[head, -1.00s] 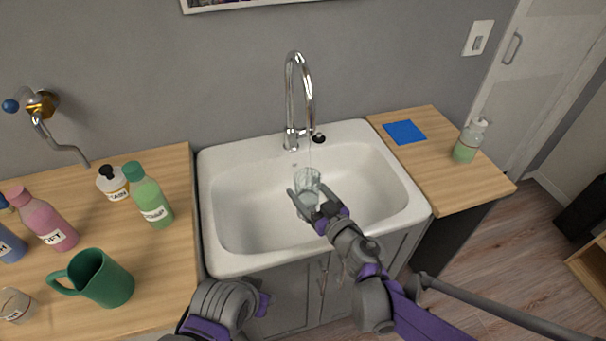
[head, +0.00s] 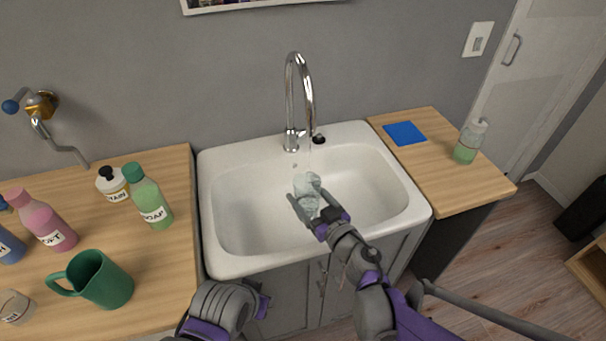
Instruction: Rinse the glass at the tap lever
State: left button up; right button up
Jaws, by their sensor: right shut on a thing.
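The clear glass (head: 308,183) is held inside the white sink (head: 235,215), tilted, in the head view. My right gripper (head: 307,205) is shut on it from the front, and its fingers hide part of the glass. The chrome tap (head: 291,95) arches over the sink, with its spout end just above the glass. A faint streak, perhaps water, shows below the spout. A small lever with a black knob (head: 319,138) sits right of the tap's base, apart from my gripper. Part of my left arm shows at the bottom, but its fingertips are out of view.
The left counter holds a green mug (head: 106,283), a green soap bottle (head: 149,198), a pink bottle (head: 50,222) and other containers. A brass wall valve (head: 40,104) with a bent pipe is above it. The right counter holds a blue cloth (head: 405,133) and a dispenser (head: 469,142).

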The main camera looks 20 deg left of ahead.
aim_at(302, 195)
jog(key=shift+r, duration=0.1)
dwell(0.4)
jog(key=shift+s+d+r+p, duration=0.2)
jog(key=shift+s+r+p, duration=0.15)
jog(key=shift+s+r, duration=0.4)
jog(key=shift+s+d+r+p, duration=0.3)
jog(key=shift+s+r, duration=0.25)
jog(key=shift+s, duration=0.3)
jog(key=shift+s+d+r+p, duration=0.15)
jog(key=shift+s+r+p, duration=0.2)
jog(key=shift+s+r, duration=0.4)
jog(key=shift+f, duration=0.1)
